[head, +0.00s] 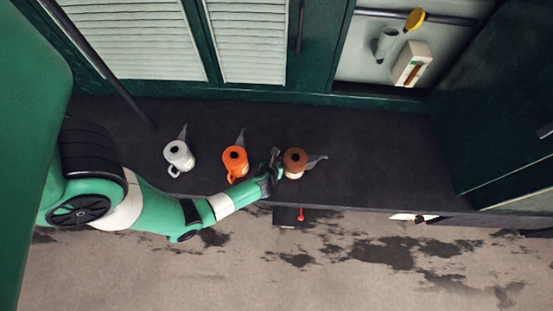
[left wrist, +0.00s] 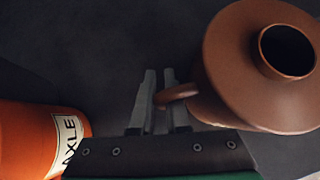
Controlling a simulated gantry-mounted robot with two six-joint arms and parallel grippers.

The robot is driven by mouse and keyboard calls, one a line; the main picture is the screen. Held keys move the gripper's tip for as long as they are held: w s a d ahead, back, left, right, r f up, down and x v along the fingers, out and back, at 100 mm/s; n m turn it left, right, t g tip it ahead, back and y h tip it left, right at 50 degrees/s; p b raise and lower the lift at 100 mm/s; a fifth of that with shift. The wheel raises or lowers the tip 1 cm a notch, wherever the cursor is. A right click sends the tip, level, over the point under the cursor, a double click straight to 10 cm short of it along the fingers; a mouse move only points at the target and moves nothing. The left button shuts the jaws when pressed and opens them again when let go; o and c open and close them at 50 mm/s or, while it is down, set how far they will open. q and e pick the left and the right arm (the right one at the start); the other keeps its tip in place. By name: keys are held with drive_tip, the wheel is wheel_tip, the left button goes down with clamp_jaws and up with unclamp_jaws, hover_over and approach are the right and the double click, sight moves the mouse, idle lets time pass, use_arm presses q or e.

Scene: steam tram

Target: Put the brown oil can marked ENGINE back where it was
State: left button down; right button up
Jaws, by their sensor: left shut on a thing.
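The brown oil can (head: 295,161) is at the right end of a row of three cans on the dark bench, upright with its grey spout pointing right. My left gripper (head: 275,168) is at its left side, shut on its handle. In the left wrist view the brown can (left wrist: 262,75) fills the upper right, and the gripper fingers (left wrist: 162,100) close on its handle (left wrist: 177,93). No ENGINE marking is readable. Whether the can touches the bench or hangs just above it, I cannot tell. My right gripper is not in view.
An orange can (head: 235,161), labelled AXLE in the left wrist view (left wrist: 40,138), stands just left of my left gripper. A white can (head: 179,156) stands farther left. The bench (head: 385,155) is clear to the right. A back niche holds a yellow-topped item (head: 414,19) and a white box (head: 411,64).

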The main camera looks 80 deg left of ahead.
use_arm(q)
drive_tip(key=c, duration=0.9)
unclamp_jaws()
drive_tip(key=shift+f, duration=0.1)
drive_tip(key=shift+d+r+p, duration=0.15)
drive_tip(key=shift+r+p, duration=0.15)
drive_tip(key=shift+r, duration=0.1)
drive_tip(key=p+v, duration=0.3)
drive_tip(key=v, duration=0.8)
drive_tip(key=shift+s+d+r, duration=0.1)
drive_tip(key=shift+s+d, duration=0.05)
drive_tip(key=shift+s, duration=0.05)
